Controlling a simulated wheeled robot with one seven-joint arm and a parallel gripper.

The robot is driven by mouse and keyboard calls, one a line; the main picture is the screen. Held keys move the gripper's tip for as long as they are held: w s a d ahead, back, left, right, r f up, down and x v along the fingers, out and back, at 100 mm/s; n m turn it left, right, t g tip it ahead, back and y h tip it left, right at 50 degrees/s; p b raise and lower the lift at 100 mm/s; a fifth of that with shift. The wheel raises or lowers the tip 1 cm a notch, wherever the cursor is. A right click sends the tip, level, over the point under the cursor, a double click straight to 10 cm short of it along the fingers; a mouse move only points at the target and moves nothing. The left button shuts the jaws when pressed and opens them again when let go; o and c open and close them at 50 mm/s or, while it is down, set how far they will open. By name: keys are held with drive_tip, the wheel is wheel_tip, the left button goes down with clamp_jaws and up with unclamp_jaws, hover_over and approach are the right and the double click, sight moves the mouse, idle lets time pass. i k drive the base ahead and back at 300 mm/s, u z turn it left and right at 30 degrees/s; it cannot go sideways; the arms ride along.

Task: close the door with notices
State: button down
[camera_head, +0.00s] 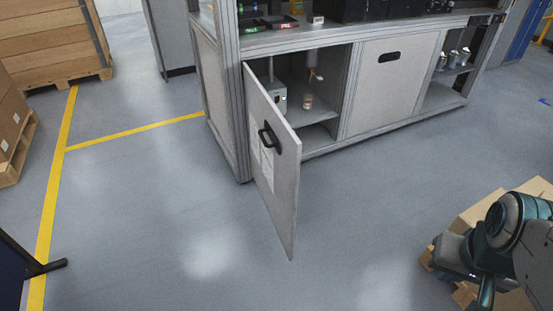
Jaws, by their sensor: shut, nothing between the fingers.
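The door with notices (283,190) is a light grey panel hinged at the left of the workbench cabinet. It stands wide open, swung out toward me over the floor. White paper notices (262,160) are on its left-hand face, seen at a steep angle. A black handle (268,138) is near its middle. My gripper (486,291) is at the bottom right, partly cut off by the frame edge. It looks shut and empty, well apart from the door and to its right.
The open compartment holds a grey box (280,97) and a small jar (307,101). A closed panel (385,80) is to its right. Cardboard boxes (470,215) are beside my arm. Wooden crates stand at left. The floor before the door is clear.

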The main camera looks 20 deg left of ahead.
sight(275, 150)
drive_tip(key=u, duration=1.25)
drive_tip(key=i, duration=1.65)
drive_tip(key=k, duration=1)
drive_tip(key=z, duration=0.85)
drive_tip(key=i, duration=0.9)
drive_tip(key=u, duration=1.3)
